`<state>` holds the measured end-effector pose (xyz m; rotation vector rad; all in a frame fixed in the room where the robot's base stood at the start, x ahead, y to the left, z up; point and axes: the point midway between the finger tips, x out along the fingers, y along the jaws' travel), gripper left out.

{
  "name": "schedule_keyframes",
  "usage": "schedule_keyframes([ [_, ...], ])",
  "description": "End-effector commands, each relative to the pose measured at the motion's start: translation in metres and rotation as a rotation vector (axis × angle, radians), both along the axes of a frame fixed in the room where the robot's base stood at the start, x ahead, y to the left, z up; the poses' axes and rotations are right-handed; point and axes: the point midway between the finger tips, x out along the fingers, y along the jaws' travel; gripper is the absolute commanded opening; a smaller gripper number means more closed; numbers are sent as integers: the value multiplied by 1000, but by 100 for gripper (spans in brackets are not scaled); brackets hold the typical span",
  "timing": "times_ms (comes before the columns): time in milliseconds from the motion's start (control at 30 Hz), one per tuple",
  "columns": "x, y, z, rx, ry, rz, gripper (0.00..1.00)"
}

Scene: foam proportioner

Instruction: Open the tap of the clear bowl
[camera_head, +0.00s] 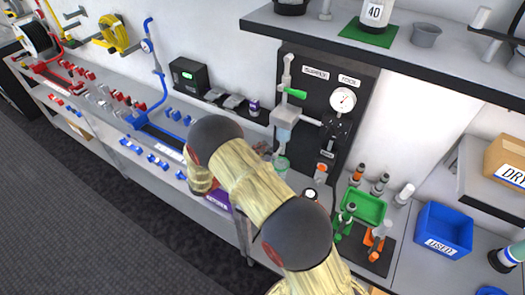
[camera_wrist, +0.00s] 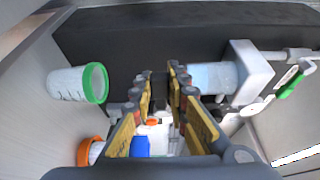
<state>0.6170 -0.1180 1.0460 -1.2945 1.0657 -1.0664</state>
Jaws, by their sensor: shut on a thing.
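The clear bowl (camera_head: 283,135) hangs under a pale block on the dark supply tool panel (camera_head: 318,100). In the wrist view the bowl (camera_wrist: 212,77) lies sideways, bluish and see-through, with its lower end at my fingers. My gripper (camera_wrist: 166,78) is shut on the small tap at that end; the fingers hide most of the tap, so its turn cannot be told. In the head view my arm hides most of the gripper.
A green lever (camera_head: 296,93) sits above the bowl, and a round gauge (camera_head: 342,100) is to its right. A green tray (camera_head: 364,206) and a blue bin (camera_head: 444,229) stand on the bench at right. A shelf (camera_head: 400,60) overhangs the panel.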

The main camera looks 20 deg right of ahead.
Motion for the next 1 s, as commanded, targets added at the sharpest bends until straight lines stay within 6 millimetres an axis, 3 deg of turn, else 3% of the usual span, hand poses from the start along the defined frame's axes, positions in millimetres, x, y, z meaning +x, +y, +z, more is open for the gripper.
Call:
schedule_keyframes([
  [667,-1,0,1,14,-17,0,0],
  [1000,-2,-1,14,122,-178,-1,0],
])
